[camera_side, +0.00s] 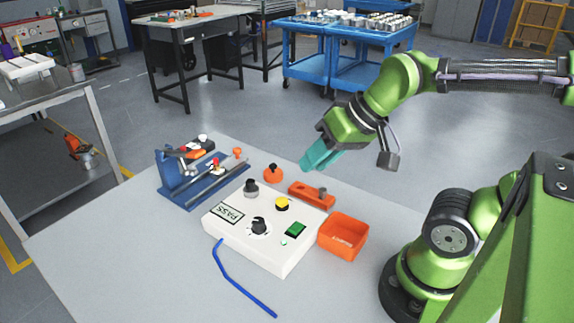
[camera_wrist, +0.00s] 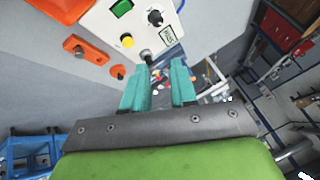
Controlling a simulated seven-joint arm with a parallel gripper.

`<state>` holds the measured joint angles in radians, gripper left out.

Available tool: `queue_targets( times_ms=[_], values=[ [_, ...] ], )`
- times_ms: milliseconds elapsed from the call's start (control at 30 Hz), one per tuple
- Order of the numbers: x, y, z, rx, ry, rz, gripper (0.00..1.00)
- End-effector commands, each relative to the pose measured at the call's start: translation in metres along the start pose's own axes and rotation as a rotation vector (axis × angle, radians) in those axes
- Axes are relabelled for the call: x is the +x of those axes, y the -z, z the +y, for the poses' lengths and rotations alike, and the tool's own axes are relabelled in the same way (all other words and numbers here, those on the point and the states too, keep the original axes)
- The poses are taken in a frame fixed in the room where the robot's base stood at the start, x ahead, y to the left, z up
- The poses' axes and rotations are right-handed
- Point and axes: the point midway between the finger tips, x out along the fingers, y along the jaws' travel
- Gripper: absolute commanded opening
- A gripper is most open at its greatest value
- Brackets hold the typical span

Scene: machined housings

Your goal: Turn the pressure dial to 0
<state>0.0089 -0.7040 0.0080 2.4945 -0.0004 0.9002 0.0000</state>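The pressure dial is probably the black knob (camera_side: 259,226) on the white control box (camera_side: 268,261), beside a sign reading PASS (camera_side: 230,214). The knob also shows in the wrist view (camera_wrist: 155,17), on a white round scale; its numbers are too small to read. A second, grey and black knob (camera_side: 251,188) stands at the box's back edge. My gripper (camera_side: 309,165) has teal fingers and hangs above and behind the box, touching nothing. In the wrist view the fingers (camera_wrist: 160,75) are apart with nothing between them.
The box also bears a yellow button (camera_side: 282,203) and a green switch (camera_side: 295,229). An orange bin (camera_side: 342,237), an orange block (camera_side: 312,195) and a blue fixture (camera_side: 198,177) stand around it. The table's left front is clear.

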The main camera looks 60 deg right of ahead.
Motion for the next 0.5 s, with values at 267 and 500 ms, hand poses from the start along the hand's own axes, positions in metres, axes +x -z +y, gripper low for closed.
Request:
queue_targets(
  times_ms=[267, 500],
  values=[
    [0.046, 0.033, -0.020, -0.423, -0.114, -0.253, 0.59],
    [0.087, 0.058, -0.043, -1.143, -0.015, -0.534, 0.59]
  ],
)
